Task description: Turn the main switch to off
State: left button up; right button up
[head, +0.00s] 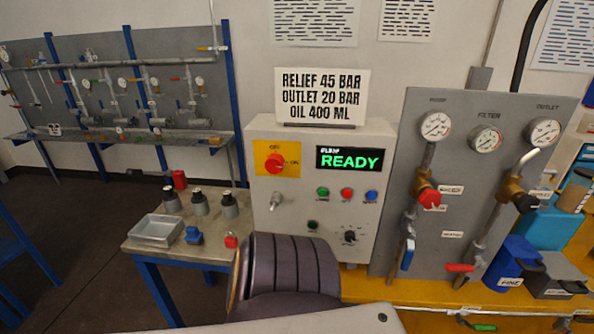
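The main switch (275,162) is a red rotary knob on a yellow plate (262,172) at the upper left of a light grey control box (376,140). The plate has OFF lettered above the knob and ON to its right. The knob looks turned toward ON, though its pointer is small. The box's display (350,160) is lit and reads READY in green. Neither of my grippers is in view, and nothing touches the switch.
A dark ribbed rounded part, probably mine, covers the box's lower left front. Below the switch is a silver key or toggle (276,202). A gauge panel (462,200) stands to the right. A side table (135,243) with weights and a metal tray (157,231) stands left.

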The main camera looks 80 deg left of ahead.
aim_at(275, 163)
jog(key=u, duration=2.5)
